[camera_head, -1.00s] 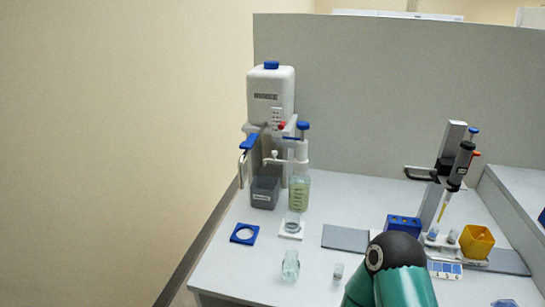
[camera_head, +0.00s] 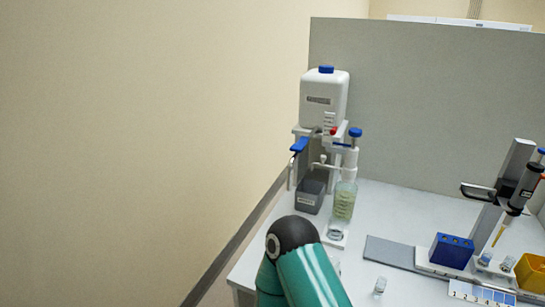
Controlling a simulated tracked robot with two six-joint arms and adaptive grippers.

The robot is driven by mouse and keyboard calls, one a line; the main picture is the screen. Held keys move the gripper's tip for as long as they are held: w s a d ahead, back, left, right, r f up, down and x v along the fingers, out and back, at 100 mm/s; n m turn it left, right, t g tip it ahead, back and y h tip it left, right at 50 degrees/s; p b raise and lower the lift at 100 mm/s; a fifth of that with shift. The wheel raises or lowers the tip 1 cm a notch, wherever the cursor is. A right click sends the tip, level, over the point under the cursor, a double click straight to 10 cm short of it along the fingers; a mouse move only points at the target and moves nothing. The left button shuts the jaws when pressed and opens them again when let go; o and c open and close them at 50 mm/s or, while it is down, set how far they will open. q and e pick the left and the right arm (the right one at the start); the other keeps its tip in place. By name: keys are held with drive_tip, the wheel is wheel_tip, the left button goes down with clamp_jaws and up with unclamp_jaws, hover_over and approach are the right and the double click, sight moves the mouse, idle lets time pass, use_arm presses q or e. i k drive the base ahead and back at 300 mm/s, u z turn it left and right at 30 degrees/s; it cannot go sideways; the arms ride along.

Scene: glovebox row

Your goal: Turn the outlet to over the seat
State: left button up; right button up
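A bottle (camera_head: 344,200) of pale green liquid with a white dispenser top and blue knob (camera_head: 355,132) stands by the stand. A small white nozzle (camera_head: 319,163) points left from it. Just left, a blue lever (camera_head: 299,146) sits on a tap under a white tank (camera_head: 324,98), with a bent metal tube (camera_head: 291,174) hanging below. I cannot tell which of these is the outlet. A white square plate with a round seat (camera_head: 335,235) lies in front of the bottle. A green and black arm link of mine covers the table in front. Neither gripper is in view.
A dark grey bin (camera_head: 311,195) stands under the tap. A grey mat (camera_head: 390,251), a blue block (camera_head: 451,250), a pipette stand (camera_head: 513,170) and a yellow box (camera_head: 531,272) fill the right. A small vial (camera_head: 380,286) stands near the front. A partition (camera_head: 430,110) closes the back.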

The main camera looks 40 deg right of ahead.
sight(322, 158)
drive_tip(key=u, duration=0.1)
drive_tip(key=k, duration=1.6)
drive_tip(key=z, duration=0.65)
drive_tip(key=i, duration=0.95)
